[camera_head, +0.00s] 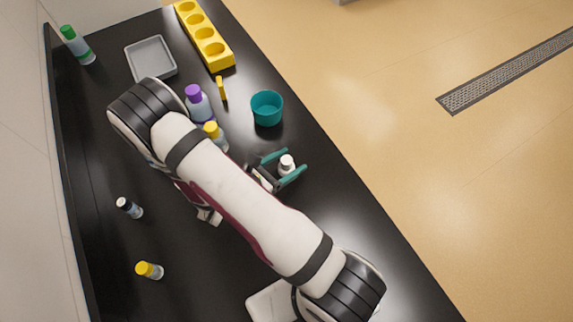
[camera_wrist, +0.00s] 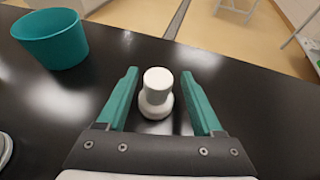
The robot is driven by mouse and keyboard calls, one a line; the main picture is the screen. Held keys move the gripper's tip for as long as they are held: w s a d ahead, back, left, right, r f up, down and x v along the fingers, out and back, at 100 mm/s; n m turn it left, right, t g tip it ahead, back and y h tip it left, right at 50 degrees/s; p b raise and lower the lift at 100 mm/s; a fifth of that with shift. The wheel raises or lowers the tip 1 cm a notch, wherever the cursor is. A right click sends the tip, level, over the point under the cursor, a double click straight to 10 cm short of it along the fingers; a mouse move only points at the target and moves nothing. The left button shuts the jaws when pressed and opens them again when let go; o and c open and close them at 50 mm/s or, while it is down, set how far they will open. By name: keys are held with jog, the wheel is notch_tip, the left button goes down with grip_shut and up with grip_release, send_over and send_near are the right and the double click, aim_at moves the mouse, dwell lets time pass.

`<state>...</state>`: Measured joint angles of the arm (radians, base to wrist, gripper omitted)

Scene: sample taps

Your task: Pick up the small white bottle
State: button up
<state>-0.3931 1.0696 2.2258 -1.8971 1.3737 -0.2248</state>
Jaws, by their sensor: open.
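The small white bottle (camera_head: 287,163) stands upright on the black counter, near its right edge. In the wrist view the bottle (camera_wrist: 157,93) has a white cap and a wider white body. My gripper (camera_head: 287,164) has teal fingers and is open, with one finger on each side of the bottle. In the wrist view the gripper (camera_wrist: 160,80) shows a gap between each finger and the bottle, so neither finger appears to touch it.
A teal cup (camera_head: 267,108) stands beyond the gripper. A purple-capped bottle (camera_head: 198,104) and a yellow-capped bottle (camera_head: 214,134) stand by my arm. A yellow rack (camera_head: 205,38) and grey tray (camera_head: 151,59) are farther back. Small bottles (camera_head: 130,208) (camera_head: 149,270) are at left.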

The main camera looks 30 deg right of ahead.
aim_at(296, 163)
jog(key=x, duration=0.3)
grip_shut()
jog(key=shift+r, duration=0.1)
